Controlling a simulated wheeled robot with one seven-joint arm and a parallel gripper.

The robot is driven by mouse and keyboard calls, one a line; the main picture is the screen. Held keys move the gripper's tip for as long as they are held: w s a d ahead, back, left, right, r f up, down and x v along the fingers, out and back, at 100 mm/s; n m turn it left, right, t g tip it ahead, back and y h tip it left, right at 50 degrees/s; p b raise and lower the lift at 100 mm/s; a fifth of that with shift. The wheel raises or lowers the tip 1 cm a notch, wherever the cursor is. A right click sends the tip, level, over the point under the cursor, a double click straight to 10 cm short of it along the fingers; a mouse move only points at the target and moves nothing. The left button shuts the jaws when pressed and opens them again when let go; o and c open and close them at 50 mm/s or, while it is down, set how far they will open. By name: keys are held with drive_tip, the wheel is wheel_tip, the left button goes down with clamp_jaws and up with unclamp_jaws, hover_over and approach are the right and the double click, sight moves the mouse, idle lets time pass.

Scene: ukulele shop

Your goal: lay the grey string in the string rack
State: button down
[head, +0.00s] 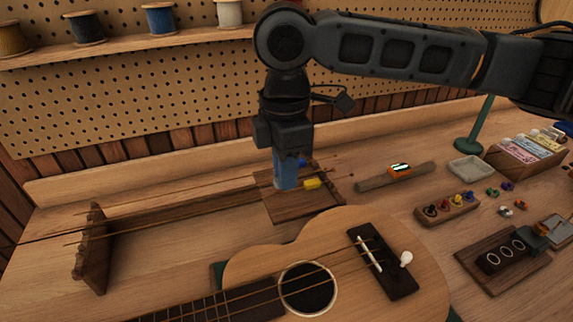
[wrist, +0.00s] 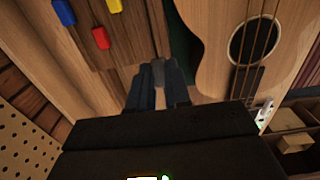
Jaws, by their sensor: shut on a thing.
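My gripper (head: 287,186) points down over the dark wooden board (head: 300,209) at the right end of the string rack. It is shut on a small grey piece (wrist: 158,72), seen between the fingertips in the wrist view, which looks like the end of the grey string. The rack's notched wooden post (head: 94,250) stands at the left. Several thin strings run between post and board, and one dark string (head: 45,238) reaches past the post to the left. A yellow tag (head: 312,183) and a blue tag (head: 302,163) are by the gripper; a red tag (wrist: 101,38) shows in the wrist view.
A ukulele (head: 330,240) lies in front of the rack board. To the right are a wooden bar with an orange tuner (head: 400,170), a peg block (head: 447,208), a pale dish (head: 466,168) and a box of packets (head: 525,150). A pegboard with a spool shelf stands behind.

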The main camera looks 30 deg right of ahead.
drive_tip(key=b, duration=0.4)
hover_over(285, 214)
drive_tip(key=shift+f, duration=2.25)
drive_tip(key=shift+f+b, duration=0.45)
drive_tip(key=shift+f, duration=0.65)
drive_tip(key=shift+r+p, duration=0.1)
drive_tip(key=shift+p, duration=0.2)
drive_tip(key=c, duration=0.7)
unclamp_jaws()
drive_tip(key=shift+r, duration=0.1)
drive_tip(key=shift+r+p, duration=3.25)
drive_tip(key=shift+r, duration=0.15)
